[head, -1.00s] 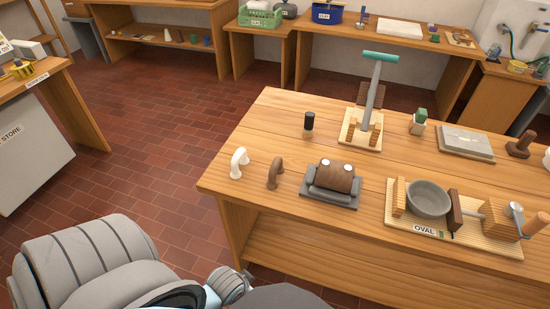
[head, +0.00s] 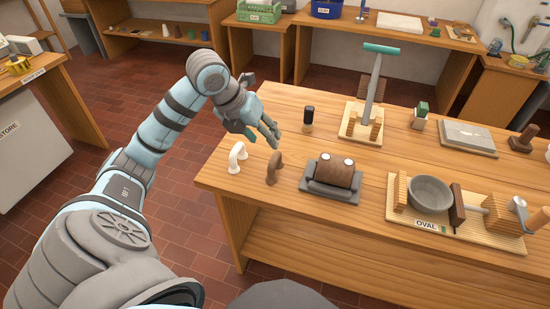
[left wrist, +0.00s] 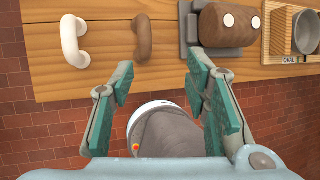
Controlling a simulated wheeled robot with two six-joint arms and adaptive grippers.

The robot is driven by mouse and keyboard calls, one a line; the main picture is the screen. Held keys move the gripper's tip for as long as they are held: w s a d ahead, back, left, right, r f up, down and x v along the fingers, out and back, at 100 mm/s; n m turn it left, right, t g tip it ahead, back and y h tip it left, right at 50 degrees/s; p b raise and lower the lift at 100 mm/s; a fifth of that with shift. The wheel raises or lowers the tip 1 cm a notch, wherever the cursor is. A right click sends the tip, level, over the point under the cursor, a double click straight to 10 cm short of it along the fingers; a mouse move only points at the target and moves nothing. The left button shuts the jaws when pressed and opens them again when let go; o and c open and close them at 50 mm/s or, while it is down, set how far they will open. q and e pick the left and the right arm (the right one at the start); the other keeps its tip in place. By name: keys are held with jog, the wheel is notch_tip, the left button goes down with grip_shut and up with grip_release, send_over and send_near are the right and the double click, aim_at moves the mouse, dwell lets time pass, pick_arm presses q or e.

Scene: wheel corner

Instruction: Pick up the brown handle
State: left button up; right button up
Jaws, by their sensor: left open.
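The brown handle (head: 274,168) is an arch standing near the front left of the wooden table, between a white handle (head: 237,157) and a brown block in a grey cradle (head: 331,181). In the left wrist view the brown handle (left wrist: 144,38) lies ahead of the fingertips, near the table's edge. My left gripper (head: 262,134) is over the table's left end, just behind the handles in the head view. Its green-padded fingers (left wrist: 160,73) are spread apart with nothing between them, and it does not touch the handle. My right gripper is out of view.
A black-topped peg (head: 308,119) stands behind the handles. A wooden stand with a green-topped lever (head: 375,90) is farther back. A board with a grey bowl (head: 430,193) is to the right.

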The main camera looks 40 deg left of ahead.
aim_at(274, 157)
pick_arm(q)
jog(key=shift+y, duration=0.4)
jog(key=x, duration=0.4)
jog(key=a+b+x, duration=0.1)
jog(key=x, duration=0.9)
jog(key=shift+a, duration=0.35)
jog(key=shift+s+n, duration=0.1)
jog(key=shift+n, duration=0.2)
grip_shut()
